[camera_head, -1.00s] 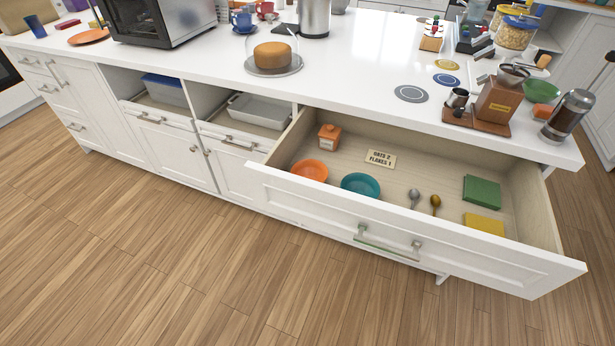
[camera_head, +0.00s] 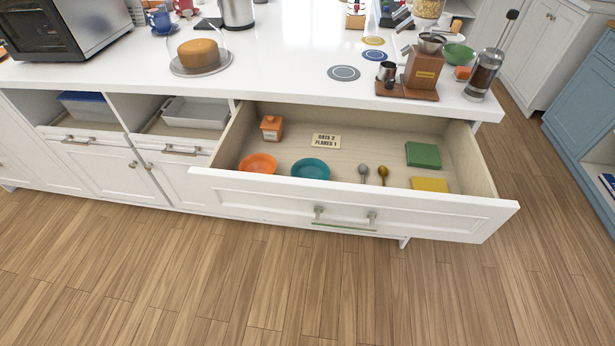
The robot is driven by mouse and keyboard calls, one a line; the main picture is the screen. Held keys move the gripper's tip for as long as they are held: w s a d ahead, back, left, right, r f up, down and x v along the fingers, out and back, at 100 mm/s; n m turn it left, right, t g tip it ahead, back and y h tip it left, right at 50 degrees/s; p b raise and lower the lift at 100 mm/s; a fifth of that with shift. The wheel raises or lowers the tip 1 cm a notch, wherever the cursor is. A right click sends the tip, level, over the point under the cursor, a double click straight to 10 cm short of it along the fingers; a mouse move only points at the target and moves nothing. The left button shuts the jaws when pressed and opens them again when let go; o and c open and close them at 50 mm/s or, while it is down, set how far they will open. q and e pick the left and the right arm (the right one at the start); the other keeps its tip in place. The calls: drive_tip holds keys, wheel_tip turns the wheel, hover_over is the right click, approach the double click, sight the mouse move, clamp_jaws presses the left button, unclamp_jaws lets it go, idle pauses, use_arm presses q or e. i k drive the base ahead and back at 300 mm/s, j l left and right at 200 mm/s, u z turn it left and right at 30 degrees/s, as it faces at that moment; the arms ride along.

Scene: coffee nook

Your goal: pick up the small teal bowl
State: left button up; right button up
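The small teal bowl (camera_head: 310,169) sits in the open drawer, near the drawer's front panel (camera_head: 350,204). The lower edge of the teal bowl is partly hidden by the front panel. Neither of my grippers shows in the head view.
The drawer also holds an orange canister (camera_head: 271,128), a label card (camera_head: 326,141), a green cloth (camera_head: 423,155) and a yellow cloth (camera_head: 429,184). The counter above carries a cake under a dome (camera_head: 199,53), a coffee grinder (camera_head: 424,68) and a French press (camera_head: 484,74). The wooden floor in front is clear.

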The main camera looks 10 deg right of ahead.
sight(309, 168)
drive_tip(key=i+j+z, duration=0.2)
drive_tip(key=j, duration=0.15)
drive_tip(key=i+j+z, duration=0.2)
drive_tip(key=j, duration=0.15)
drive_tip(key=i+j+z, duration=0.15)
drive_tip(key=j, duration=0.25)
